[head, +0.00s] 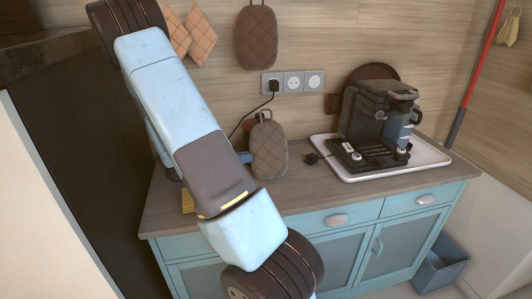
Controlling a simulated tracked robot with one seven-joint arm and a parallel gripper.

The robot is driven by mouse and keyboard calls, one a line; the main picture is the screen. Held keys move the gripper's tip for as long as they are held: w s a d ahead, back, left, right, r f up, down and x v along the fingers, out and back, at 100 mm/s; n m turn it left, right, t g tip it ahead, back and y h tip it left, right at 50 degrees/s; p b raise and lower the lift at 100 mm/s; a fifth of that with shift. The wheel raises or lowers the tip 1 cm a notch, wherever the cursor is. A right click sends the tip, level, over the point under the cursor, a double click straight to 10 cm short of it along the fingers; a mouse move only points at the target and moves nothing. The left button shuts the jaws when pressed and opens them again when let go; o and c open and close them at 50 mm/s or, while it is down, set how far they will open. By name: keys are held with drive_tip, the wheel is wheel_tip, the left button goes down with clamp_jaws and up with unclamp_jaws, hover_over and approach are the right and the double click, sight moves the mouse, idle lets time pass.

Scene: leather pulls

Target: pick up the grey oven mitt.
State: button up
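A grey-brown quilted oven mitt (269,150) stands upright on the counter, near the wall, with a loop at its top. Its left edge is close to my arm in the picture, and my arm may cover a little of it. My arm crosses the left half of the view, from the top left down to the bottom middle. A small blue part shows between my arm and the mitt; I cannot tell what it is or whether it touches the mitt. My gripper cannot be made out; it may be hidden behind my arm.
A black coffee machine (375,120) stands on a white tray (436,157) to the right. A brown quilted mitt (256,37) and orange potholders (201,38) hang on the wall. A plug with a cable sits in the socket strip (293,82). Bare counter (310,188) lies right of the mitt.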

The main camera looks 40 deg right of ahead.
sight(263, 154)
drive_tip(key=shift+x, duration=3.5)
drive_tip(key=shift+w, duration=0.15)
drive_tip(key=shift+c, duration=0.4)
clamp_jaws()
